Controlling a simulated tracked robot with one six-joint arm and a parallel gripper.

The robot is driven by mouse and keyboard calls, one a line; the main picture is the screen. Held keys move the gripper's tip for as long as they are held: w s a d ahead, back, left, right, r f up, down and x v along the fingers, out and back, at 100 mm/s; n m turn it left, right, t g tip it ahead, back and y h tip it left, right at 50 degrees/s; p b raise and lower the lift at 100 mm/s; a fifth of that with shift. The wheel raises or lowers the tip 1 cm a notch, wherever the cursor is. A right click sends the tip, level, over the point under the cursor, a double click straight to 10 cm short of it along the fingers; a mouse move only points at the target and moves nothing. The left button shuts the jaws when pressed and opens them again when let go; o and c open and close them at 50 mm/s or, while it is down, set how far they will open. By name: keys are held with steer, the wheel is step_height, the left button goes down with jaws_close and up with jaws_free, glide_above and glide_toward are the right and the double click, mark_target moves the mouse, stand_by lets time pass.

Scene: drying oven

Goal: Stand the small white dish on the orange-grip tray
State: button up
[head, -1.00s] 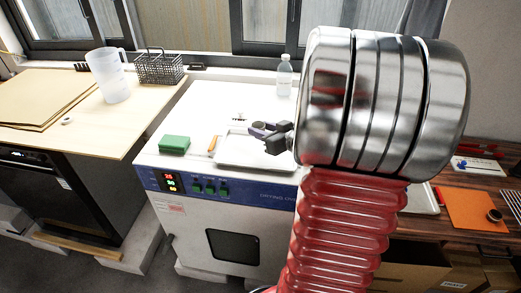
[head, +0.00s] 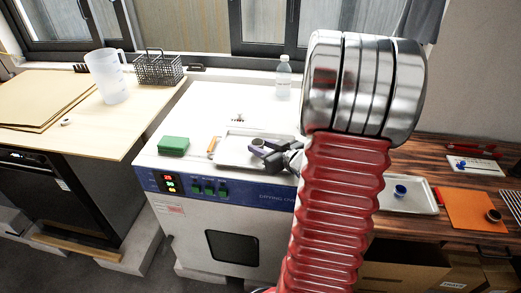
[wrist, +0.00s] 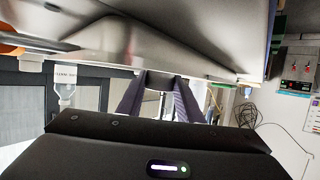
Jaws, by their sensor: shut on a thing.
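The orange-grip tray (head: 229,160) lies on top of the white drying oven, its orange grip (head: 212,145) at its left side. My gripper (head: 262,149) is low over the tray's right part, fingers pointing left. It is shut on the small white dish (head: 257,142), of which only a small pale part shows between the fingertips. In the wrist view, my gripper's dark fingers (wrist: 160,95) close on a pale thing, and a large metal surface fills the top. Whether the dish touches the tray I cannot tell.
A green box (head: 173,146) stands left of the tray, and a clear bottle (head: 283,78) stands behind on the oven top (head: 205,105). A second tray (head: 418,206) with a blue ring-like item (head: 400,191) lies on the wooden bench at right. The oven's back left is free.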

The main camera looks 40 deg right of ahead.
steer(key=shift+f, duration=0.5)
steer(key=shift+f, duration=0.1)
steer(key=shift+f, duration=0.15)
steer(key=shift+s+a+f, duration=0.15)
steer(key=shift+s+f, duration=0.1)
steer(key=shift+f, duration=0.25)
steer(key=o, duration=1)
steer(key=shift+r, duration=0.5)
steer(key=v, duration=1.1)
steer(key=shift+s+r, duration=0.25)
steer(key=shift+r, duration=0.2)
steer(key=shift+w, duration=0.15)
